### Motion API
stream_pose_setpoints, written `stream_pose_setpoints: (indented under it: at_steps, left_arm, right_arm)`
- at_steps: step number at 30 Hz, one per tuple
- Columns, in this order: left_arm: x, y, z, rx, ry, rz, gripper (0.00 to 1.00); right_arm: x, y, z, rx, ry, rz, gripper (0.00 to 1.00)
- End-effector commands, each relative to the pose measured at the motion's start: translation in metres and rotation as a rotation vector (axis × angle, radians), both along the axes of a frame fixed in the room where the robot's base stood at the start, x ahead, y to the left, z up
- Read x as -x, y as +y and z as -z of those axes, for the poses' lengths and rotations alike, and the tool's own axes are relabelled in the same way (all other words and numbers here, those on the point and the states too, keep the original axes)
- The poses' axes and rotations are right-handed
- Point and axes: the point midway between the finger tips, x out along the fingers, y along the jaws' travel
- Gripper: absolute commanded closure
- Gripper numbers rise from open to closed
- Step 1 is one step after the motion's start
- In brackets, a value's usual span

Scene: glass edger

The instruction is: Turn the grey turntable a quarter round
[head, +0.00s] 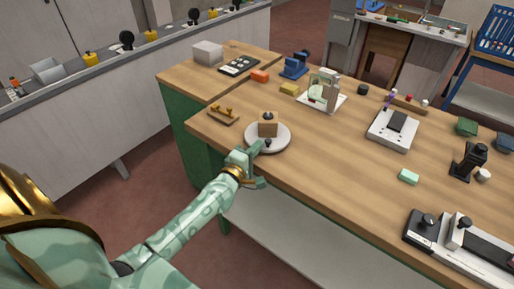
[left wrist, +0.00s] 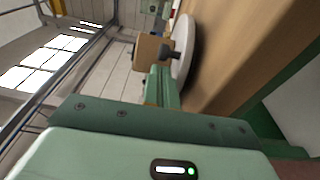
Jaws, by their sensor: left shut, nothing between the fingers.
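The grey turntable (head: 281,142) is a pale round disc near the front left edge of the wooden workbench. A wooden block (head: 268,128) with a dark knob on top stands on it. A small dark peg (head: 267,143) sits near the disc's front rim. My left gripper (head: 260,150) is shut and empty at the disc's front rim, close to the peg. In the left wrist view the fingers (left wrist: 161,85) point towards the disc (left wrist: 186,52), the block (left wrist: 145,50) and a dark knob (left wrist: 168,52). I cannot tell whether the fingers touch the peg. My right gripper is out of view.
A brass-coloured handle (head: 223,115) lies left of the turntable. A white device (head: 393,130) stands to the right.

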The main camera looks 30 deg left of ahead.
Motion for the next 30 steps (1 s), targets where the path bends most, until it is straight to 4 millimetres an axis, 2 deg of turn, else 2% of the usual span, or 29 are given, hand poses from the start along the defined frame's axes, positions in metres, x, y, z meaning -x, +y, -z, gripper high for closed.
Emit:
stream_pose_setpoints:
  at_steps: [12,21,24,30]
  left_arm:
    - [-0.003,-0.003,-0.001,-0.001,-0.001,-0.002,1.0]
    - [-0.01,-0.022,-0.006,0.009,-0.005,-0.203,1.0]
    - [-0.013,-0.031,-0.004,0.004,-0.001,-0.261,1.0]
    - [-0.017,-0.036,0.0,-0.002,-0.001,-0.261,1.0]
  right_arm:
    - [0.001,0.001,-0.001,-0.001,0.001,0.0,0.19]
    - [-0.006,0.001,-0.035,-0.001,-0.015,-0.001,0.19]
    - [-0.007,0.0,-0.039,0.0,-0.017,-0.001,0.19]
    - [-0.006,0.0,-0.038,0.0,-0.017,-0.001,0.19]
